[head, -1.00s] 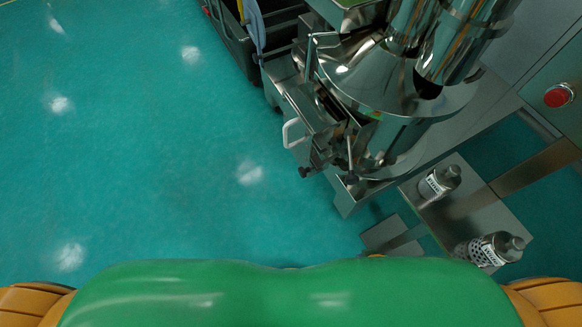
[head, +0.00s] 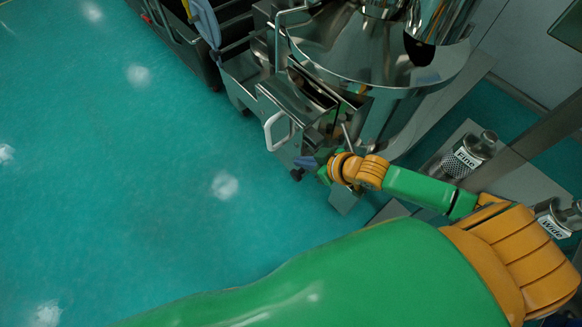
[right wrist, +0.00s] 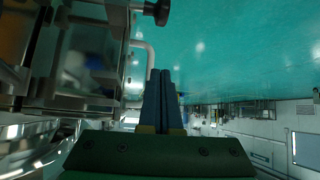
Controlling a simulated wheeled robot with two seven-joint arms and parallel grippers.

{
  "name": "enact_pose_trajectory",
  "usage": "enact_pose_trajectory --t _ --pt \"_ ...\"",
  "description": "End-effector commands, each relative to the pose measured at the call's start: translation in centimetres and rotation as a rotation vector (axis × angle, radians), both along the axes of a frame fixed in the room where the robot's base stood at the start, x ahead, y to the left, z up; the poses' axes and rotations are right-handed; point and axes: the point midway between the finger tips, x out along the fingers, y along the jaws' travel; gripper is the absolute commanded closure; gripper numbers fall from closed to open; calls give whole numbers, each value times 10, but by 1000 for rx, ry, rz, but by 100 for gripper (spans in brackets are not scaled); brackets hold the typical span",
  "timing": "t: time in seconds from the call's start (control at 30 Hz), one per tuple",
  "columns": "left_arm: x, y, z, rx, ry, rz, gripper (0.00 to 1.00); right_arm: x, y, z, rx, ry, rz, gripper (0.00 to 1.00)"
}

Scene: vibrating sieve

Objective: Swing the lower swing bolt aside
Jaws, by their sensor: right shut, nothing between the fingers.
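The steel vibrating sieve (head: 380,65) stands at upper right in the head view. A dark bolt knob (head: 297,174) shows beside my right gripper (head: 308,162), at the sieve's near side. In the right wrist view, a black knob on a steel rod (right wrist: 158,11) is at the top, above and apart from the fingertips (right wrist: 163,72). My right gripper is shut and empty. I cannot tell which knob belongs to the lower swing bolt; my right wrist hides part of that area. My left gripper is not in view.
A white handle (head: 274,132) sticks out left of the sieve, close to my right gripper. A dark cart (head: 180,35) is at the top. The green floor at left is clear.

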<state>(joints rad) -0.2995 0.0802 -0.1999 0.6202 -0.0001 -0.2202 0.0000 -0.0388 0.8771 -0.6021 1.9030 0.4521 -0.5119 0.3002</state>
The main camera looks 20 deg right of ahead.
Motion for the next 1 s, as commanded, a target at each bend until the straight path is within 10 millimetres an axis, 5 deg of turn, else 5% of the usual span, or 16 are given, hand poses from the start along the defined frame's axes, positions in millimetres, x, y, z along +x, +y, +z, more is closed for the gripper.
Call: enact_pose_trajectory --t 0.5,0.7,1.0 --pt "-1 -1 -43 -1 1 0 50 67 37 -72 0 -2 -1 100" --pt "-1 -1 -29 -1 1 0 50 39 21 -79 -2 2 -1 100" --pt "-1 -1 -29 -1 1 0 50 32 18 -84 -1 -1 0 100"
